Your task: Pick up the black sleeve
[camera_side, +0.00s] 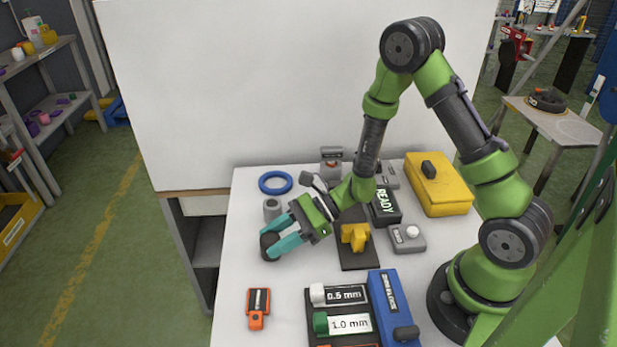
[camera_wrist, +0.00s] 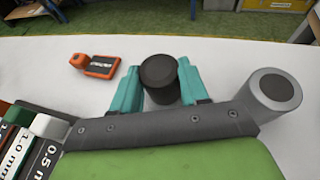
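The black sleeve (camera_wrist: 160,76) is a short dark cylinder between the two teal fingers of my gripper (camera_wrist: 160,88) in the wrist view. One finger stands close on each side of it, with hardly any gap; I cannot tell whether both touch it. In the side view the sleeve (camera_side: 269,244) is at the left part of the white table, at the tips of my gripper (camera_side: 275,240). The fingers hide part of it, and I cannot tell whether its base rests on the table.
A grey hollow cylinder (camera_side: 272,209) stands just beside my gripper. A blue ring (camera_side: 276,182) lies behind it. An orange tool (camera_side: 259,304) lies in front. A yellow part (camera_side: 354,237), a blue box (camera_side: 390,300) and a yellow case (camera_side: 440,190) are to the right.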

